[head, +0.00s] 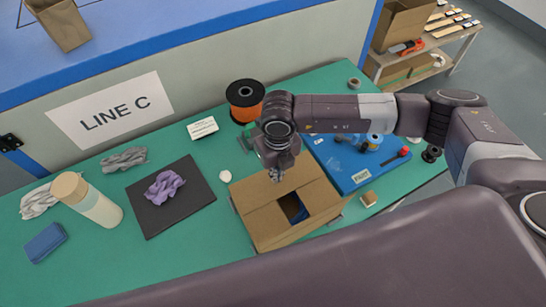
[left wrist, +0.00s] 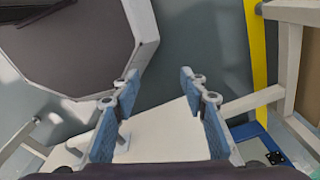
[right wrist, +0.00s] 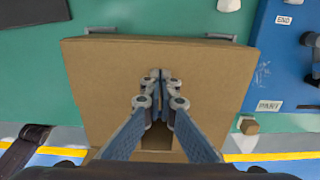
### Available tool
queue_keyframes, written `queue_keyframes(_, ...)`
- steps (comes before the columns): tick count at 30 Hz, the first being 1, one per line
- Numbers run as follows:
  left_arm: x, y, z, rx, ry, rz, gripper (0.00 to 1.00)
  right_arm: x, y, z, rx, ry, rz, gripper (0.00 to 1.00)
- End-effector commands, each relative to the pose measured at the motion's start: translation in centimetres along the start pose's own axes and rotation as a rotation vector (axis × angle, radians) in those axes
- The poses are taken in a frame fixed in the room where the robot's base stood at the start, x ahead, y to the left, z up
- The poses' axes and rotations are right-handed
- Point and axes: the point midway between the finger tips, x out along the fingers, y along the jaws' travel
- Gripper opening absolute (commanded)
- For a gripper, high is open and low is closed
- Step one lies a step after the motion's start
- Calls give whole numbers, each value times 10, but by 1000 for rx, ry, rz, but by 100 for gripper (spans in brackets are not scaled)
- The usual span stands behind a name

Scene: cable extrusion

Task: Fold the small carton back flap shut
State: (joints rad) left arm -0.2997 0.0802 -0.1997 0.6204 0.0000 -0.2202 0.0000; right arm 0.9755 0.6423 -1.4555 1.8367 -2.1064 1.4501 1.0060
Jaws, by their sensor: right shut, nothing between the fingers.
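The small brown carton (head: 265,228) stands on the green table in the head view, with a dark gap in its top and something blue inside. In the right wrist view its broad top panel (right wrist: 100,85) looks flat, with the gap nearer the bottom of the picture. I cannot tell for sure which panel is the back flap. My right gripper (head: 276,174) is shut and empty over the far part of the carton top. Its fingertips (right wrist: 160,76) are at or just above the cardboard; contact is unclear. My left gripper (left wrist: 160,80) is open and empty, away from the carton.
A blue tray (head: 345,178) with parts lies right of the carton. An orange spool (head: 245,98) stands behind it. A small wooden block (head: 368,198) sits close at right.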

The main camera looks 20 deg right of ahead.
Motion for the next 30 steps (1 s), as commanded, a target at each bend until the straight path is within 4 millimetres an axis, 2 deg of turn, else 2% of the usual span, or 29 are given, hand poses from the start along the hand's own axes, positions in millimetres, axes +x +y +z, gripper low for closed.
queue_keyframes(1, 3, 0, 1, 0, -1, 0, 40, 13, 0, -10, 0, 22, -1, 0)
queue_keyframes(7, 3, 0, 1, 0, -1, 0, 40, 14, 0, -9, 2, 22, -1, 0)
queue_keyframes(10, -1, 0, 0, 0, -1, 0, 40, 8, 0, -9, 2, 21, 0, 0)
queue_keyframes(24, -41, -1, -5, 0, 2, 0, 40, -64, 0, -6, 0, 17, -1, 0)
queue_keyframes(30, -54, 0, -3, 0, -2, 1, 40, -88, 0, -5, 0, 17, 0, 0)
